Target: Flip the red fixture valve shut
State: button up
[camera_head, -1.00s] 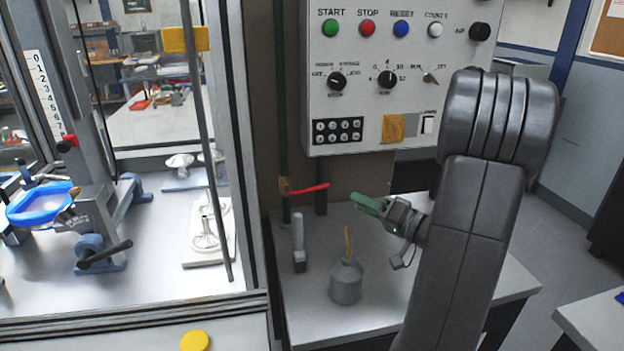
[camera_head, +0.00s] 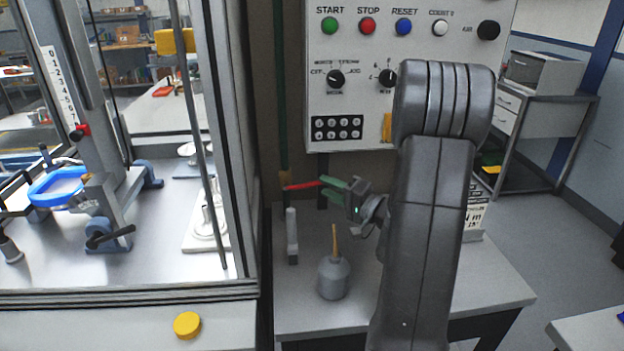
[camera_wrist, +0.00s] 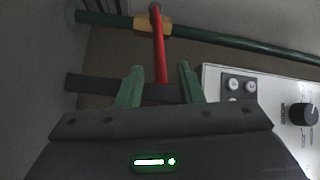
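The red fixture valve handle (camera_head: 303,185) sticks out to the right from a brass valve body on a vertical green pipe (camera_head: 283,110), left of the control panel. In the wrist view the red handle (camera_wrist: 159,50) runs from the brass body (camera_wrist: 150,24) down to between my fingers. My gripper (camera_head: 330,188) has green fingers and is at the handle's free end. In the wrist view my gripper (camera_wrist: 158,80) is open, with one finger on each side of the handle's end and a gap visible on both sides.
The control panel (camera_head: 350,60) hangs just above my gripper. An oil can (camera_head: 334,276) and a grey upright tool (camera_head: 292,238) stand on the bench (camera_head: 300,318) below. A machine enclosure with a frame post (camera_head: 232,130) is to the left. A drawer cabinet (camera_head: 540,85) stands at the right.

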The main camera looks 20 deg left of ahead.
aim_at(306, 184)
jog(key=x, duration=0.6)
jog(key=shift+p, duration=0.3)
jog(key=shift+f, duration=0.1)
grip_shut()
